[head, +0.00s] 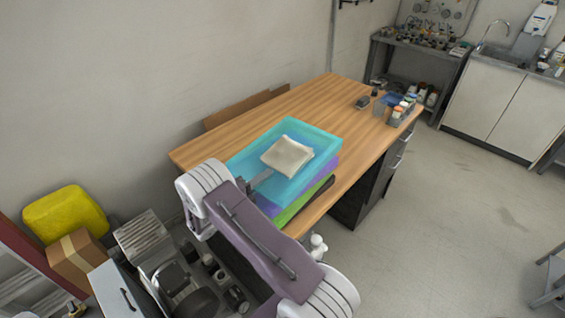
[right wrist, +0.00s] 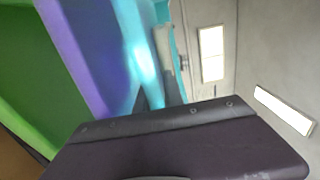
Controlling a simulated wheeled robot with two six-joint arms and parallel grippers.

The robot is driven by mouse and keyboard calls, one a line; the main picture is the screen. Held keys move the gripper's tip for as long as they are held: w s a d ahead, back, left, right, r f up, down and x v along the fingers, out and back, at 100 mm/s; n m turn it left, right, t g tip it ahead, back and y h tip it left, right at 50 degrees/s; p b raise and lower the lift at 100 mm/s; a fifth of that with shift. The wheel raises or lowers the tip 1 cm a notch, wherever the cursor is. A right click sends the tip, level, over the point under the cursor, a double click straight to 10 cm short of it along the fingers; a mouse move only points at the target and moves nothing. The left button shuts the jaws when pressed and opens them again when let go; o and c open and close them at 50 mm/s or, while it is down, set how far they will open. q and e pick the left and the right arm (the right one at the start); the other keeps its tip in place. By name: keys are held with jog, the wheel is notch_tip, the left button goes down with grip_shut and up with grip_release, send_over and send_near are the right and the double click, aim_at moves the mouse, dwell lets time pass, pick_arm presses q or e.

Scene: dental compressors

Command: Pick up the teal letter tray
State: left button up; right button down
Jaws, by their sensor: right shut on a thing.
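The teal letter tray (head: 318,133) is on top of a stack on the wooden desk, with a folded cream cloth (head: 287,156) lying in it. Below it are a purple tray (head: 325,172) and a green tray (head: 296,205). My right gripper (head: 262,180) is at the tray's near left edge, shut on the teal tray's rim. In the right wrist view the teal tray (right wrist: 133,35) runs down to the fingers (right wrist: 160,92), with purple (right wrist: 75,50) and green (right wrist: 25,70) beside it. My left gripper is not in view.
The wooden desk (head: 322,97) has free room behind the stack. Small bottles and boxes (head: 398,108) stand at its far right end. Cardboard boxes (head: 75,255) and a yellow container (head: 65,213) are on the left. Open floor lies to the right.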

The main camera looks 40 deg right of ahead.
jog(key=shift+s+f, duration=0.1)
jog(key=shift+f, duration=0.15)
jog(key=shift+r, duration=0.25)
jog(key=r, duration=0.1)
jog(key=d+r, duration=0.1)
jog(key=r, duration=0.2)
jog(key=shift+w+d, duration=0.2)
jog(key=shift+d, duration=0.1)
jog(key=d+r, duration=0.2)
jog(key=d, duration=0.1)
jog(key=d+r, duration=0.2)
jog(key=d, duration=0.2)
jog(key=w+d+r, duration=0.1)
jog(key=d+r, duration=0.1)
jog(key=d, duration=0.1)
jog(key=shift+d+r, duration=0.15)
jog(key=shift+r, duration=0.2)
